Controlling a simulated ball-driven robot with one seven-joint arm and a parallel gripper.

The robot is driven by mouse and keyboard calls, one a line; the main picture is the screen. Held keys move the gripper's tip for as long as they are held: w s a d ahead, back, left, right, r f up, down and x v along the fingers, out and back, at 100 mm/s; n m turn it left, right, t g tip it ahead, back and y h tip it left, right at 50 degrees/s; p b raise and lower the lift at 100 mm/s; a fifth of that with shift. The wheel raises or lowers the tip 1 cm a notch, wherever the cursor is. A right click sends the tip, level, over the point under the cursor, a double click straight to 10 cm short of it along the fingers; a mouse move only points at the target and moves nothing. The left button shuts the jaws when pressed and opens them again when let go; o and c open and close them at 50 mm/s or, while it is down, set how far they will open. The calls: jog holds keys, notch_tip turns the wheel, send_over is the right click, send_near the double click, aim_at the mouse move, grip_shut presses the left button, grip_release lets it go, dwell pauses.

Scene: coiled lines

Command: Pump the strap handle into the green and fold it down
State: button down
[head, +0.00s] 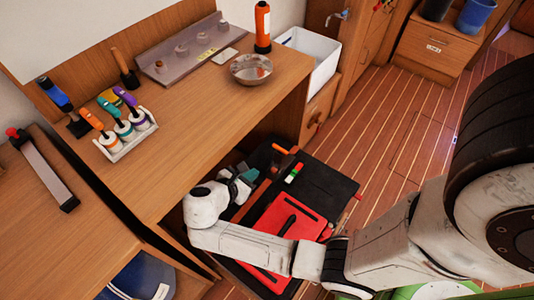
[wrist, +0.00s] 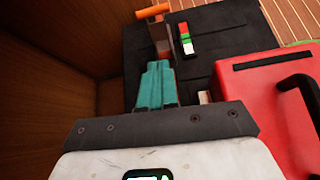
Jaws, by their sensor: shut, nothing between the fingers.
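The strap handle (wrist: 158,32) has an orange grip and stands up from a black base (wrist: 220,35) in the wrist view. In the head view its orange grip (head: 284,150) shows just beyond my gripper. A small indicator (wrist: 185,39) with green, red and white parts lies to the right of the handle; it also shows in the head view (head: 294,173). I cannot tell which band it reads. My gripper (wrist: 157,66) has teal fingers, shut and empty, pointing toward the foot of the handle. In the head view my gripper (head: 250,174) is left of the indicator. Whether it touches the handle is unclear.
A red case (wrist: 265,105) with a black handle lies on the right of the base; it shows in the head view too (head: 258,218). A wooden bench (head: 190,120) with tools, a rack and a metal bowl (head: 251,68) rises to the left. Open plank floor (head: 400,120) lies to the right.

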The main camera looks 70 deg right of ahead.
jog(key=b, duration=0.1)
send_near(278, 156)
notch_tip(278, 156, down, 3)
jog(key=d, duration=0.1)
jog(key=shift+n, duration=0.4)
jog(key=d, duration=0.1)
jog(key=s+d+r, duration=0.1)
jog(key=d, duration=0.2)
jog(key=shift+s+d+r, duration=0.15)
jog(key=shift+s, duration=0.05)
jog(key=shift+d+r+p, duration=0.1)
jog(key=shift+r+p, duration=0.05)
jog(key=shift+p, duration=0.2)
